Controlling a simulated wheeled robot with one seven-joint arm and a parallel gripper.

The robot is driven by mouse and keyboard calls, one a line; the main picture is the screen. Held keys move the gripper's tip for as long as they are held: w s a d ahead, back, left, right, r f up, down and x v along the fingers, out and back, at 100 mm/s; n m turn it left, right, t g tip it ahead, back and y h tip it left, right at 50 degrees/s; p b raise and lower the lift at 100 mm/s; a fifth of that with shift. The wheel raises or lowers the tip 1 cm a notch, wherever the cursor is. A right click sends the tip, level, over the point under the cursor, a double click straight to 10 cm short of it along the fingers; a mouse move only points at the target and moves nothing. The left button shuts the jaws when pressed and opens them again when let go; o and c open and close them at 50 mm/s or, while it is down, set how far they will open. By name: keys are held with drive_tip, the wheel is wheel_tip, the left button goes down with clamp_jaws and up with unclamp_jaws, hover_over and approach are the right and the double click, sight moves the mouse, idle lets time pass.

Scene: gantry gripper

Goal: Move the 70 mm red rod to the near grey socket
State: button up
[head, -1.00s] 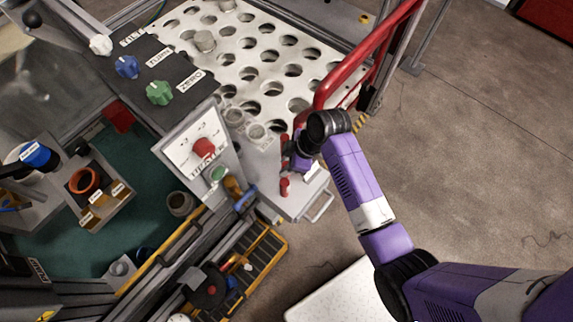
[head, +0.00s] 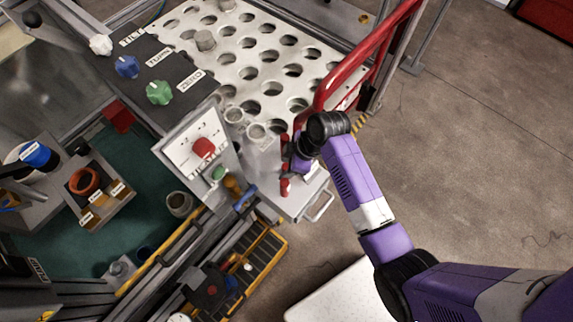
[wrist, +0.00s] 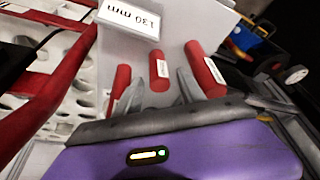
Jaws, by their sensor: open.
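Three red rods with white labels stand in a row in the wrist view: a left rod (wrist: 118,86), a middle rod (wrist: 159,70) and a right rod (wrist: 205,68). Their labels are too small to read, so I cannot tell which is 70 mm. My gripper (wrist: 156,92) is open, with its fingers on either side of the middle rod. In the head view my gripper (head: 296,160) is over the grey shelf, with a red rod end (head: 285,187) showing beside it. Two grey ring sockets, one (head: 234,115) and a nearer one (head: 257,132), sit at the plate's near edge.
A red guard rail (head: 345,70) rises close beside my gripper. The perforated plate (head: 225,65) lies behind. A panel with a red knob (head: 204,148) stands to the left. A "130 mm" label (wrist: 130,18) is on the shelf. A drawer handle (head: 320,207) sticks out in front.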

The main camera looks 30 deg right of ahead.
drive_tip(key=v, duration=1.2)
drive_tip(key=s+f+m+t+h, duration=0.35)
drive_tip(key=s+m+t, duration=0.2)
drive_tip(key=s, duration=0.65)
drive_tip(key=s+a+r+m+t, duration=0.1)
drive_tip(key=s+r+m+t, duration=0.2)
drive_tip(key=s+r, duration=0.4)
drive_tip(key=shift+s+a+r, duration=0.4)
drive_tip(key=shift+r, duration=0.3)
drive_tip(key=shift+o, duration=0.3)
drive_tip(key=s+a+r+m+t, duration=0.1)
drive_tip(key=s+r, duration=0.4)
drive_tip(key=r, duration=0.6)
drive_tip(key=m+t, duration=0.1)
drive_tip(key=t, duration=0.1)
drive_tip(key=shift+a+r+t, duration=0.2)
drive_tip(key=shift+a+t, duration=0.15)
drive_tip(key=shift+a, duration=0.05)
